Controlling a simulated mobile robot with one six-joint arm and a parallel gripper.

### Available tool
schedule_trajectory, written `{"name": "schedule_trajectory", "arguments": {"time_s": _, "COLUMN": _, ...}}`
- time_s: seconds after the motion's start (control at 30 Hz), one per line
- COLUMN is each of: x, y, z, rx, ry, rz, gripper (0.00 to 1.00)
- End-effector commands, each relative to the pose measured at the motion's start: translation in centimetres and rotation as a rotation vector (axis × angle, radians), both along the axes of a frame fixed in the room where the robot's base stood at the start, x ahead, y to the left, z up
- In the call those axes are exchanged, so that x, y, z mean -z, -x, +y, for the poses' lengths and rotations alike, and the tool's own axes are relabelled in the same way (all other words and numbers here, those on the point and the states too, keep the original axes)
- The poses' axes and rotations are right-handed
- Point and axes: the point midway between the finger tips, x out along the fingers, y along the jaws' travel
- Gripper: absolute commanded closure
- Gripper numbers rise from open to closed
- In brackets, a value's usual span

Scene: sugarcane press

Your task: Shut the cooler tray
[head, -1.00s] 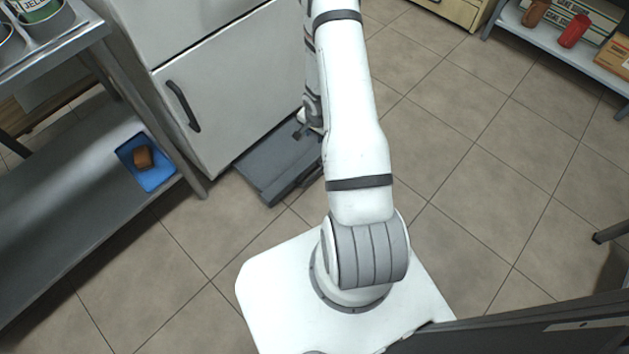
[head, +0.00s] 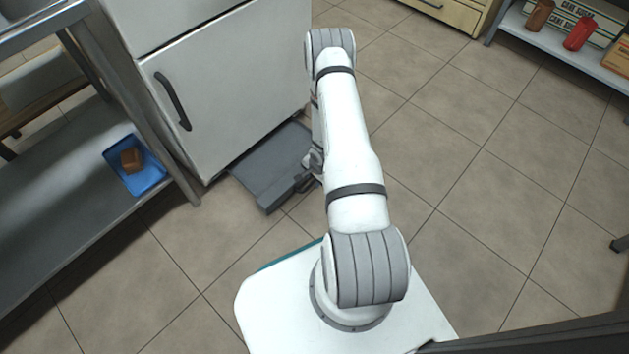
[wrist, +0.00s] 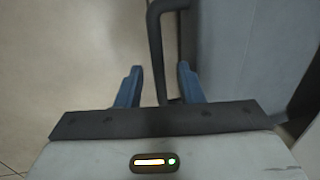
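The cooler tray (head: 262,172) is a flat dark grey drawer. It sticks out onto the floor side from under the white cooler (head: 225,85) in the head view. In the wrist view, its grey-blue surface (wrist: 240,50) fills the right side, and a dark handle bar (wrist: 156,45) runs down between my fingers. My gripper (wrist: 159,67) is open, with a blue finger on each side of the bar; I cannot tell whether either finger touches it. In the head view my gripper is mostly hidden behind my arm, by the tray's right side.
The cooler door with its black handle (head: 172,100) is shut. A metal shelf (head: 75,185) at the left holds a blue tray (head: 149,180) with a brown block. A shelf with boxes (head: 609,55) stands at the far right. The tiled floor on the right is clear.

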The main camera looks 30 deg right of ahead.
Motion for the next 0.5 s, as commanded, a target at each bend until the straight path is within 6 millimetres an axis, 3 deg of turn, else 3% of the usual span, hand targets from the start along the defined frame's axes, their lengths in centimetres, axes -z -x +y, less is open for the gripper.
{"name": "schedule_trajectory", "arguments": {"time_s": 0.27, "x": 0.19, "y": -0.01, "z": 0.01, "rx": 0.0, "ry": 0.0, "rz": 0.001, "gripper": 0.66}}
{"name": "schedule_trajectory", "arguments": {"time_s": 0.5, "x": 0.18, "y": 0.0, "z": -0.01, "rx": 0.0, "ry": 0.0, "rz": 0.001, "gripper": 0.85}}
